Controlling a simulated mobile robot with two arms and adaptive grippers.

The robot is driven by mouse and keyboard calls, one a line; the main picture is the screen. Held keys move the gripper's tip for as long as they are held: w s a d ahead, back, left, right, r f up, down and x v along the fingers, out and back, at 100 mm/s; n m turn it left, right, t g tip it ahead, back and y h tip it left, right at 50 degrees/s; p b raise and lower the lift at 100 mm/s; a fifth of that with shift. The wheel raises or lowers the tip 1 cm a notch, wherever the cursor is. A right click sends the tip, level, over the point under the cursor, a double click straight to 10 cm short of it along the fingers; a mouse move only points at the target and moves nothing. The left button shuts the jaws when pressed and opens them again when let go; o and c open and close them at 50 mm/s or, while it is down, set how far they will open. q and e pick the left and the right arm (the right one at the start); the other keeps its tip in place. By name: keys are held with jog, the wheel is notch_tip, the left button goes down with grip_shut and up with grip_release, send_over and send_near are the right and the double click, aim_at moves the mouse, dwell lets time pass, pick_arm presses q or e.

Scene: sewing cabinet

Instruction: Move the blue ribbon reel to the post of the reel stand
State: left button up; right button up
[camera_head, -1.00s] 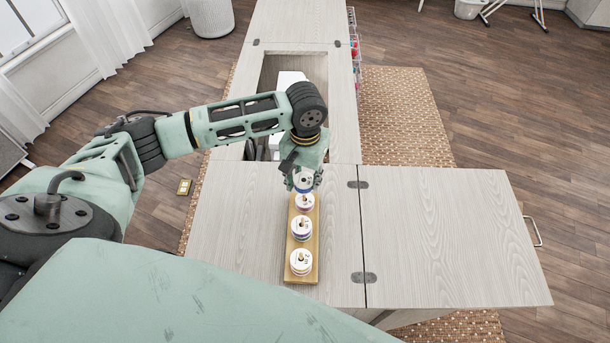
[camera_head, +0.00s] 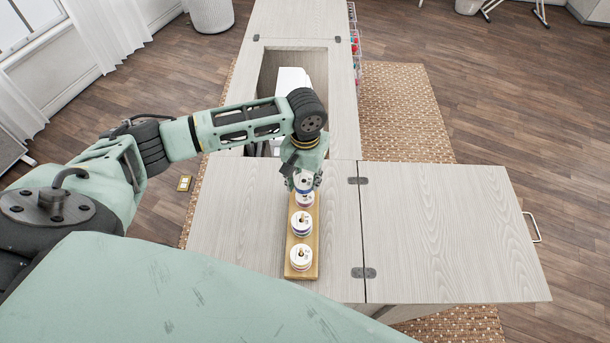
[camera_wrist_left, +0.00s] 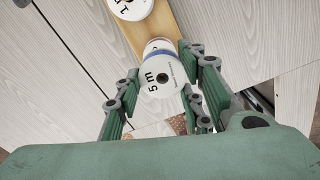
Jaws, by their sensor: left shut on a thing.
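The blue ribbon reel (camera_head: 303,183) has a white face and a blue edge. My left gripper (camera_head: 304,180) is shut on it, above the far end of the wooden reel stand (camera_head: 309,268). In the left wrist view the reel (camera_wrist_left: 163,77) shows a "5 m" label between the fingers and looks a little tilted. A reel with a purple edge (camera_head: 305,200) sits just below it; whether the two touch I cannot tell. Two more white-faced reels stand on the nearer part of the stand. The post under the held reel is hidden. My right gripper is not in view.
The stand is on the pale wooden cabinet top (camera_head: 235,225). A hinged leaf (camera_head: 450,235) to the right is clear. Behind my left gripper is an opening with a white machine (camera_head: 292,80) in it.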

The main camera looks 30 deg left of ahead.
pick_arm(q)
jog(key=shift+f, duration=0.25)
jog(key=o, duration=1.1)
jog(key=shift+r, duration=0.1)
jog(key=shift+r, duration=0.3)
notch_tip(320, 180, up, 11)
jog(key=shift+r, duration=0.15)
